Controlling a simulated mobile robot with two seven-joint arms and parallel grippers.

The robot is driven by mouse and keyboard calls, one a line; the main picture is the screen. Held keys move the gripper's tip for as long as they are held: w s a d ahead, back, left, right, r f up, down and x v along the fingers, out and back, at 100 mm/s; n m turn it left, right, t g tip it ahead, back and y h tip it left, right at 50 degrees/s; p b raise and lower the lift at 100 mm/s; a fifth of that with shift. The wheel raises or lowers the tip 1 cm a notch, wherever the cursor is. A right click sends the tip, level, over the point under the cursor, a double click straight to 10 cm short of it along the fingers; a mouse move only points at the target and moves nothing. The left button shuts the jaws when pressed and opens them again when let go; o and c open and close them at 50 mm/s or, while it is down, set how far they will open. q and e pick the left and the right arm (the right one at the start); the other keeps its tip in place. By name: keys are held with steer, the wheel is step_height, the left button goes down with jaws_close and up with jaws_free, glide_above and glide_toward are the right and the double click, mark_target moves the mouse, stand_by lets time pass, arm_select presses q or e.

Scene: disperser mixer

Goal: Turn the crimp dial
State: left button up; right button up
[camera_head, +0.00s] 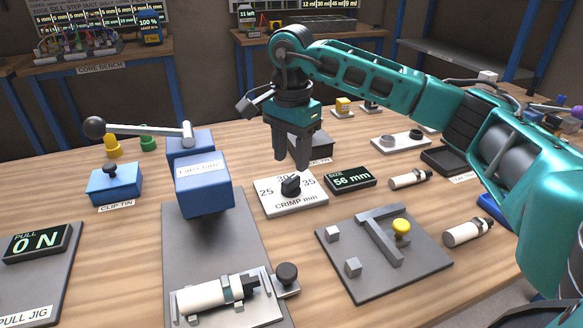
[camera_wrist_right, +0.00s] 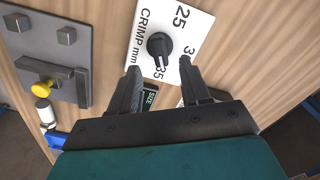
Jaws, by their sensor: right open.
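The crimp dial is a black knob (camera_head: 291,187) on a white plate (camera_head: 268,204) marked 25, 30, 35 and CRIMP mm. It stands near the middle of the bench. In the wrist view the knob (camera_wrist_right: 159,45) appears to be turned toward the 35 side. My right gripper (camera_head: 290,162) points down just above and behind the dial. Its fingers are apart and empty; in the wrist view the knob shows beyond and between the fingertips (camera_wrist_right: 159,70). I see no contact with the knob. My left gripper is not in view.
Right of the dial is a SIZE 56 mm display (camera_head: 351,180). In front right is a grey jig plate (camera_head: 375,275) with a yellow knob. Left stands a blue press (camera_head: 204,185) with a lever. A white cylinder (camera_head: 210,295) lies in the front holder.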

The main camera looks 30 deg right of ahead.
mark_target(292, 178)
step_height(292, 178, up, 8)
steer(key=shift+f+p, duration=0.15)
steer(key=shift+p, duration=0.15)
stand_by(0.4)
